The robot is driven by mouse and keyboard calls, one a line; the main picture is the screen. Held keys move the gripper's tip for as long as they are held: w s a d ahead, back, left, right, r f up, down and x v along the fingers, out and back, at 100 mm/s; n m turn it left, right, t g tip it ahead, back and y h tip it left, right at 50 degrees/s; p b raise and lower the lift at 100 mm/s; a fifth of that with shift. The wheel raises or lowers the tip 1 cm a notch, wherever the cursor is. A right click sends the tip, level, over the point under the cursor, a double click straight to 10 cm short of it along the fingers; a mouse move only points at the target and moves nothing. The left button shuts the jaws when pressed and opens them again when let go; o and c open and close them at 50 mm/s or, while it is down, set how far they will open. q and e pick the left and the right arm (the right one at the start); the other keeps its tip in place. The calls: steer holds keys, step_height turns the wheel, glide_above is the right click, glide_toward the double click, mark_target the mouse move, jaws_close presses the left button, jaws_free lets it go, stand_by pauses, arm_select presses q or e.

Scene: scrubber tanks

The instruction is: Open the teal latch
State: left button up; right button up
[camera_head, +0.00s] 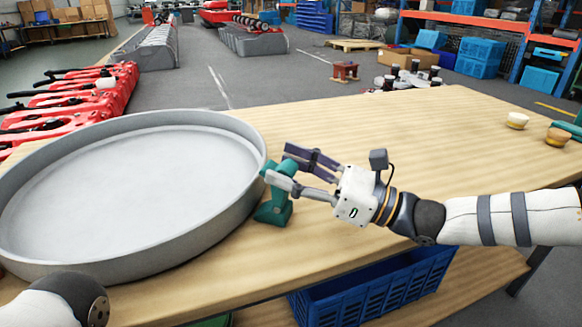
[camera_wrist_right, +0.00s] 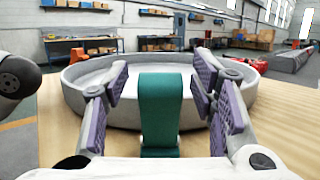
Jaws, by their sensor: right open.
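The teal latch (camera_head: 273,200) stands on the wooden table against the right side of the large round grey tank (camera_head: 262,180). In the right wrist view the teal latch (camera_wrist_right: 160,110) rises in the middle, in front of the tank wall (camera_wrist_right: 75,100). My right gripper (camera_head: 290,170) is open at the latch's upper part. In the wrist view its purple-padded fingers (camera_wrist_right: 160,100) stand on either side of the latch, with a visible gap on each side. Part of the latch is hidden behind a finger in the head view. My left arm shows only at the bottom left; its gripper is out of view.
A blue crate (camera_head: 375,290) sits below the table's front edge. Red machines (camera_head: 70,105) stand beyond the tank.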

steer(key=v, duration=1.2)
steer(key=shift+c, duration=0.3)
